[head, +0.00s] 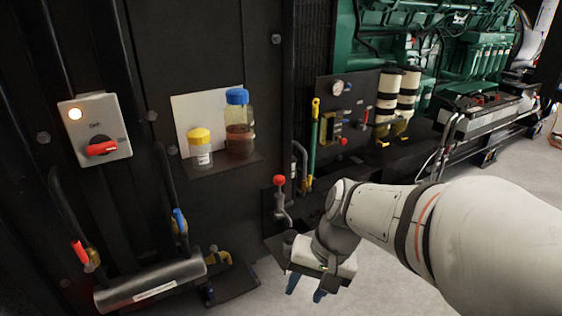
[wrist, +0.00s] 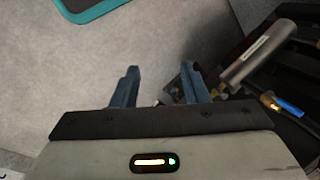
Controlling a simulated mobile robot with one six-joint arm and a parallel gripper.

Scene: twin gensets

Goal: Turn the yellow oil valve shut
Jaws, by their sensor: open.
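I cannot tell for sure which part is the yellow oil valve. A small yellow fitting (head: 220,258) sits low on the genset, at the right end of a grey cylinder (head: 150,282). A yellow-topped upright part (head: 315,108) stands farther back, on a green tube. My gripper (head: 306,291) points down over the floor, right of the cylinder and apart from it. In the wrist view its two blue fingers (wrist: 160,72) are open with nothing held between them. Small parts partly hidden behind the right finger are too unclear to name.
A red-handled valve (head: 80,253) and a blue-handled valve (head: 180,222) flank the cylinder. A red-knobbed lever (head: 279,182) rises behind my gripper. A switch box (head: 95,130) and two jars (head: 238,125) are higher up. A teal-edged mat (wrist: 95,12) lies on open grey floor.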

